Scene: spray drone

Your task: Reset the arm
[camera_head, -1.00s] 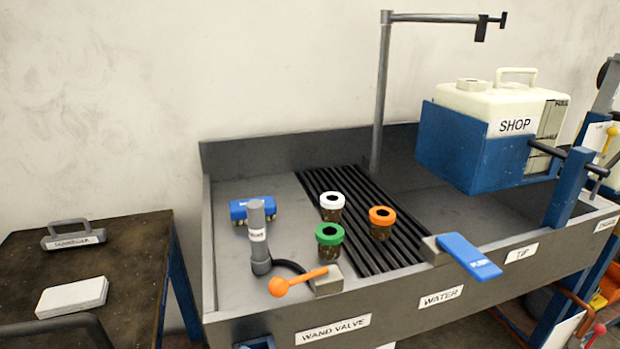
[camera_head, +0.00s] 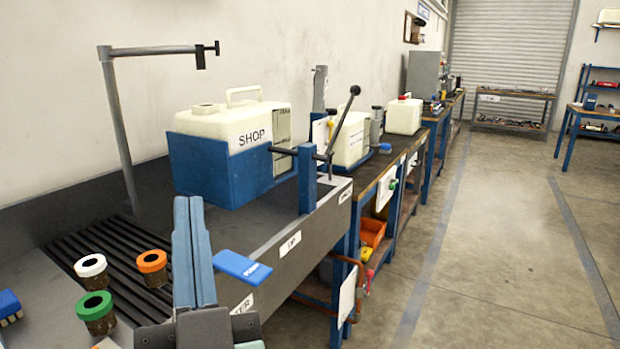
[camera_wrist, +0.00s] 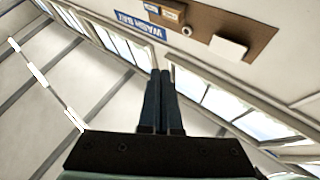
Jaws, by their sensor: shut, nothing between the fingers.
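My gripper (camera_head: 188,215) stands upright over the front of the wash bench in the head view, its two blue-grey fingers together and empty. In the wrist view my gripper (camera_wrist: 162,78) also shows shut, its fingers pointing up toward the ceiling and upper wall, with nothing between them. It hides part of the bench's middle.
A blue pedal (camera_head: 243,266) is close on the right. The SHOP tank (camera_head: 235,125) stands behind. Open floor (camera_head: 490,240) lies right.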

